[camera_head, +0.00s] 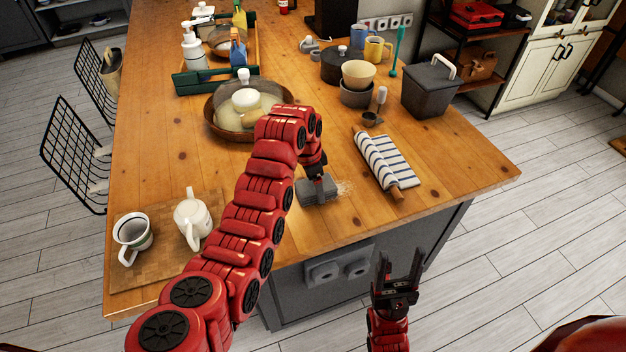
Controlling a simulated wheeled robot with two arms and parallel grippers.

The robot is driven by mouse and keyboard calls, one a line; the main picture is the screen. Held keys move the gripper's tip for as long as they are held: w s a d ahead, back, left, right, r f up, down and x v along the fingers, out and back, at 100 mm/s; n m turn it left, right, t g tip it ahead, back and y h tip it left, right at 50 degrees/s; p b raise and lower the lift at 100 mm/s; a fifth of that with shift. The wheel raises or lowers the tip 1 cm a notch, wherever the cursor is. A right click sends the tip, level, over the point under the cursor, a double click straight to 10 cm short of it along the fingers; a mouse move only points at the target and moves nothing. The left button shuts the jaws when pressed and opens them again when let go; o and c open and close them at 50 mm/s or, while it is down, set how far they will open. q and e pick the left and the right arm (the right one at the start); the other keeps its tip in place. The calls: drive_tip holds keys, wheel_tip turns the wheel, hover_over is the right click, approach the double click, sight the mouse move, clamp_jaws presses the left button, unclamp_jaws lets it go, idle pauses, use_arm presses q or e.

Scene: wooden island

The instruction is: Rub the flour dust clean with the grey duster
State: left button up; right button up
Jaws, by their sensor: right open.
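The grey duster (312,195) lies on the wooden island top near its front edge. My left gripper (319,176) points down onto it and appears shut on it; its fingertips are partly hidden. A faint pale patch of flour dust (345,187) shows on the wood just right of the duster, touching or very near it. My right gripper (398,272) is open and empty, in front of the island's front side and pointing up.
A striped cloth roll (387,160) lies right of the dust. A wooden bowl with a glass lid (214,118) stands behind my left arm. A board with two mugs (150,265) is at left. A grey box (430,90) and stacked bowls (358,75) stand farther back.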

use_arm(q)
drive_tip(key=shift+w+r, duration=0.1)
drive_tip(key=shift+r, duration=0.5)
drive_tip(key=shift+s+d, duration=0.3)
drive_tip(key=shift+s, duration=0.75)
drive_tip(key=shift+f+b, duration=0.5)
drive_tip(key=shift+f, duration=0.1)
